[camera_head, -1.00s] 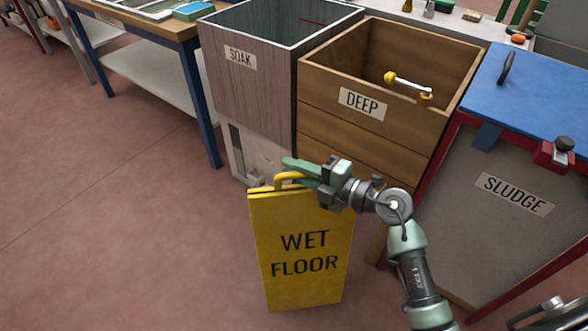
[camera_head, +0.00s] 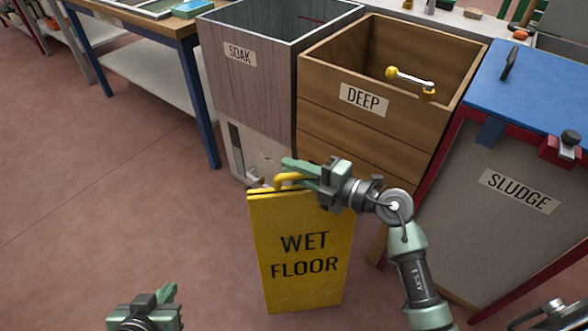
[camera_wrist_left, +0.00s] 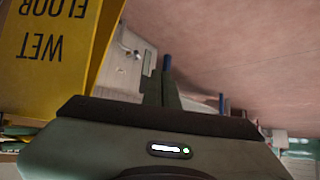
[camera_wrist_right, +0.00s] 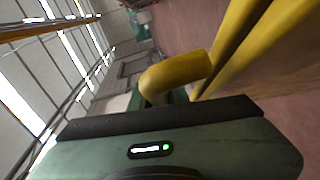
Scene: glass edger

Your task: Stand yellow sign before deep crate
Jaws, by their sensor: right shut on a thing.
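The yellow sign (camera_head: 303,235), marked WET FLOOR, is upright and folded in the head view, in front of the wooden deep crate (camera_head: 350,140). I cannot tell whether its lower edge touches the floor. My right gripper (camera_head: 296,173) is shut on the sign's handle at its top; the yellow handle (camera_wrist_right: 178,75) fills the middle of the right wrist view. My left gripper (camera_head: 166,294) is low at the bottom left, apart from the sign. Its fingers look together and empty in the left wrist view (camera_wrist_left: 162,88), where the sign (camera_wrist_left: 50,60) shows at left.
The grey soak crate (camera_head: 250,90) stands left of the deep crate, above a pale base. The sludge bin (camera_head: 500,210) with its blue lid is at the right. A yellow-ended tool (camera_head: 410,80) shows inside the deep crate. The floor (camera_head: 110,200) at left is clear.

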